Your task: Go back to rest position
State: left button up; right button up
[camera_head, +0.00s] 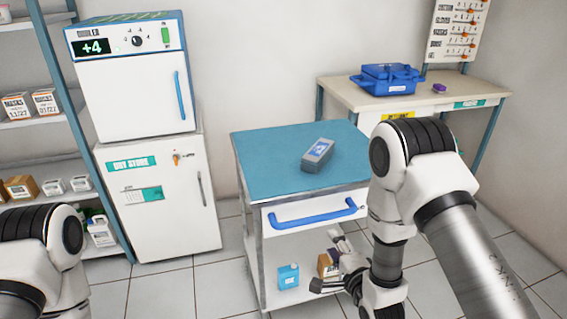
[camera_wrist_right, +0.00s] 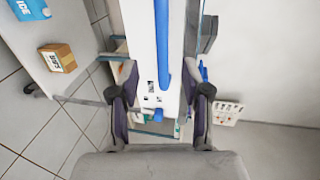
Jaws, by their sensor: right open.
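My right gripper (camera_head: 338,262) hangs in front of the cart, below the level of its blue drawer handle, in the head view. In the right wrist view the right gripper (camera_wrist_right: 160,104) has its two fingers apart with nothing between them. Behind the gap show the white drawer front and the blue handle (camera_wrist_right: 162,45), apart from the fingers as far as I can tell. My left arm shows at the lower left of the head view, but its gripper is out of frame.
The cart's blue top (camera_head: 265,160) carries a grey device (camera_head: 318,155). Its lower shelf holds a blue container (camera_head: 288,276) and a brown box (camera_head: 327,266). A cooler (camera_head: 135,100) on a white cabinet (camera_head: 160,200) stands left. A desk (camera_head: 345,92) with a blue case (camera_head: 388,80) stands behind.

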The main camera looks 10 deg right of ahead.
jog(key=s+f+n+g+p, duration=0.2)
jog(key=s+n+g, duration=0.3)
jog(key=s, duration=0.5)
jog(key=s+d+f+n+g+h+p, duration=0.1)
jog(key=s+f+n+g+p, duration=0.2)
jog(key=s, duration=0.7)
jog(key=s+d+f+n+g+p, duration=0.1)
jog(key=s+f+n+g+p, duration=0.2)
jog(key=s+n+g+p, duration=0.3)
jog(key=s+n+g, duration=0.1)
jog(key=s+n, duration=0.1)
jog(key=s, duration=0.3)
jog(key=shift+f+n+g, duration=0.25)
jog(key=shift+n+g, duration=0.05)
jog(key=shift+d, duration=0.1)
